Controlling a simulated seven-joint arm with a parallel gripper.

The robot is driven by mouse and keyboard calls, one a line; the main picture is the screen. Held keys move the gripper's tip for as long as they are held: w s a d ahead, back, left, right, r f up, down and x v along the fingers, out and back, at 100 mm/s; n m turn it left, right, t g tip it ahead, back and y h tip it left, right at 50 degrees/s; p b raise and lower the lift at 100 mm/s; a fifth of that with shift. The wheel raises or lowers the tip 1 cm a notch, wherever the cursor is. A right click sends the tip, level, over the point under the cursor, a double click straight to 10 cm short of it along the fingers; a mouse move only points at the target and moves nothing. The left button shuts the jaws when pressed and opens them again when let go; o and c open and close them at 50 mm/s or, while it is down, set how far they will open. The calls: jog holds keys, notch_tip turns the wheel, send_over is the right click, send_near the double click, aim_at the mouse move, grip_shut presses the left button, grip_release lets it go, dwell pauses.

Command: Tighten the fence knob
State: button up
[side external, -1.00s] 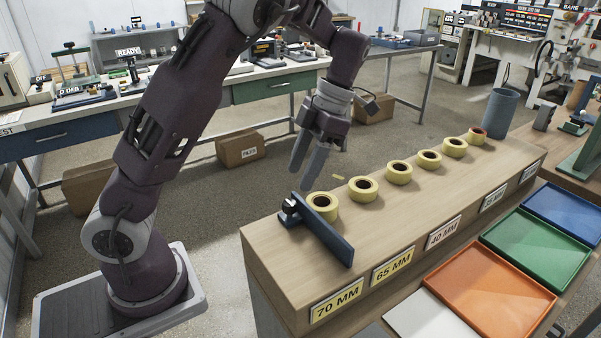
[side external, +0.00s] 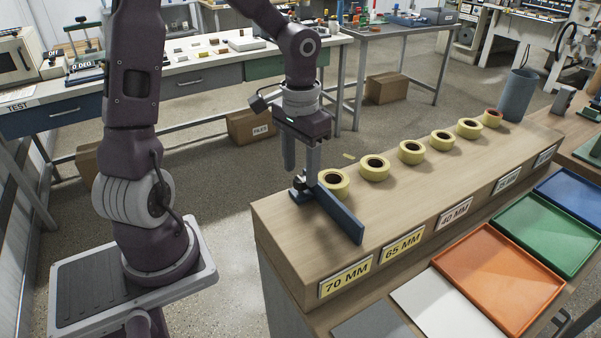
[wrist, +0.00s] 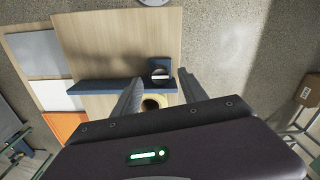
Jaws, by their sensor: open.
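The dark blue fence (side external: 339,214) stands across the near left end of the wooden bench top. Its black knob (side external: 299,182) sits on a blue block at the fence's back end. In the wrist view the round knob (wrist: 160,75) shows a white bar across its face, beside the fence (wrist: 105,87). My gripper (side external: 301,173) points down just above the knob, with its fingers apart and nothing held. In the wrist view the fingertips lie to either side of the knob; I cannot tell their exact height above it.
A yellow tape roll (side external: 334,180) stands close beside the fence, and several more run back along the bench (side external: 400,195). A grey bin (side external: 516,95) is at the far end. An orange tray (side external: 485,267) and other trays lie on the right. The floor at left is open.

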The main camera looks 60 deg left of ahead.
notch_tip(320, 180, down, 2)
jog(key=shift+c, duration=0.2)
grip_shut()
jog(key=shift+m, duration=0.8)
jog(key=shift+o, duration=0.2)
grip_release()
